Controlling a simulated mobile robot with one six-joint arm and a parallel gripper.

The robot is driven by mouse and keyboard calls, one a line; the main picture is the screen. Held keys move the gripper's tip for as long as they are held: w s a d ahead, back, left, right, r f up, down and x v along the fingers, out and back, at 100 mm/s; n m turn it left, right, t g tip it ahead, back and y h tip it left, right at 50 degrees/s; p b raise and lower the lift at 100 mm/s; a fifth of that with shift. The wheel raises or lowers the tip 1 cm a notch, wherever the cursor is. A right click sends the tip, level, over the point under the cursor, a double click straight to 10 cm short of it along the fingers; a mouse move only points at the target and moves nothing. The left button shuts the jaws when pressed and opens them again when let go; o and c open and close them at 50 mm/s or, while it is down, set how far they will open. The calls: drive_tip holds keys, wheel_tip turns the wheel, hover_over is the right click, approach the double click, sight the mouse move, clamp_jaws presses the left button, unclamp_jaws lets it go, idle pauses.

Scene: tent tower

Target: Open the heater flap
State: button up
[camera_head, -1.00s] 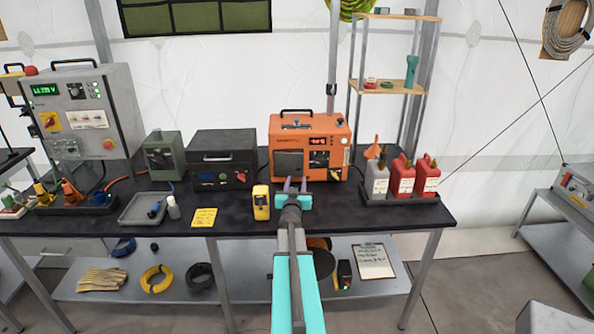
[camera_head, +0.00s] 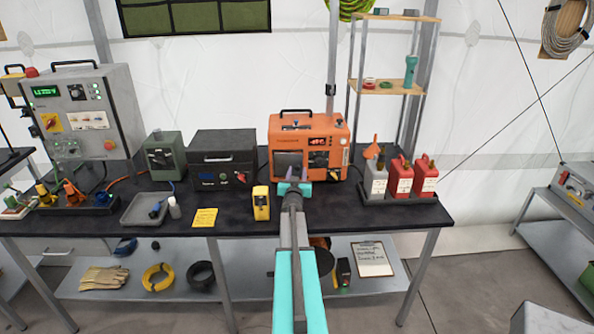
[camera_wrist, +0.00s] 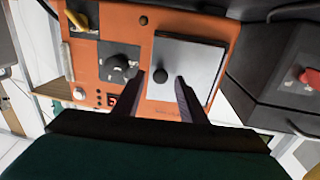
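The orange heater (camera_head: 309,130) stands on the dark bench; its front also fills the upper middle of the wrist view (camera_wrist: 105,40). The heater flap (camera_head: 287,158) is a flat grey panel at the left of the front and looks closed. In the wrist view the flap (camera_wrist: 193,60) carries a small dark round knob (camera_wrist: 158,74). My gripper (camera_head: 294,178) is in front of the flap's lower part, hiding some of it. In the wrist view my gripper (camera_wrist: 170,77) has its two fingers apart, tips close to the knob. I cannot tell whether they touch it.
A dark box (camera_head: 222,160) stands left of the heater. Red cans (camera_head: 401,178) and a grey can stand in a tray to its right. A yellow meter (camera_head: 261,203) stands at the bench front, left of my arm. The bench front around my arm is otherwise clear.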

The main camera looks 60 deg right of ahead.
drive_tip(key=shift+w+d, duration=0.3)
drive_tip(key=shift+d, duration=0.3)
clamp_jaws()
